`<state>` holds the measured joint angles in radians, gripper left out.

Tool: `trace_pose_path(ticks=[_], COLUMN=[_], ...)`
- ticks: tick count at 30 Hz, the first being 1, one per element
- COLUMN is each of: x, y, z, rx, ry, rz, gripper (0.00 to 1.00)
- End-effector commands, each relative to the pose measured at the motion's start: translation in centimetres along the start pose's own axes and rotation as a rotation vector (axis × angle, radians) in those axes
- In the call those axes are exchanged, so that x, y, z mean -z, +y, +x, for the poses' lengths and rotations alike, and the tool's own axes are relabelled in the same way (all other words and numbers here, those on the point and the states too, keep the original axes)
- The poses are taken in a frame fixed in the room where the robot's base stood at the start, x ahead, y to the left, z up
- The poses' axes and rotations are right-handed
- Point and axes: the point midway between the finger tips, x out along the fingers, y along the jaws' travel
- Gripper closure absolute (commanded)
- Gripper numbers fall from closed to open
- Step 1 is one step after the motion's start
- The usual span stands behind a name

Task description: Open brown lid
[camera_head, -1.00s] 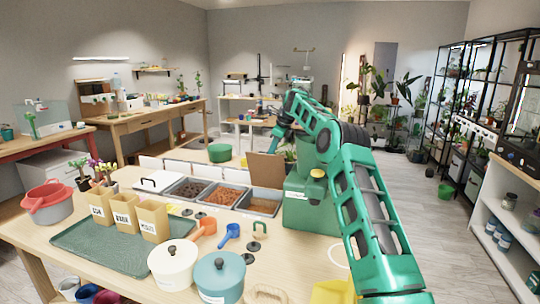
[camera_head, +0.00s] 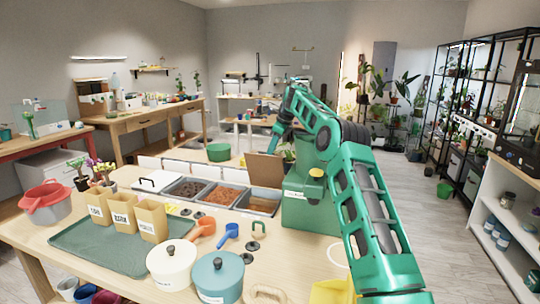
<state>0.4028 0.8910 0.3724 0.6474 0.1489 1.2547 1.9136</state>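The brown lid (camera_head: 264,169) is a flat square panel. It stands raised, nearly upright, along the back edge of the rightmost bin (camera_head: 263,205), which is open and holds dark reddish-brown material. My green arm arches over from the right and comes down behind the lid. My gripper (camera_head: 275,149) is at the lid's upper right edge, small and partly hidden. I cannot tell whether its fingers touch the lid or whether they are open or shut.
Other open bins (camera_head: 217,194) stand left of it, with white lids raised behind them. A green box (camera_head: 305,205) stands close on the right. A tray (camera_head: 75,236) with labelled bags, two lidded pots (camera_head: 216,278) and scoops (camera_head: 229,231) fill the front table.

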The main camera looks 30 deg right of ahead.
Motion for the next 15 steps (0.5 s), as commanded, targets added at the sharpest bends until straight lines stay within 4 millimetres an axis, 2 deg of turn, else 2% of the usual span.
trace_pose_path(ticks=[9,15], x=[-0.1,-0.1], y=[-0.3,-0.4], z=[-6.0,-8.3], rx=[0.001,-0.002], ry=[0.001,0.003], rz=[0.002,0.000], gripper=[0.71,0.71])
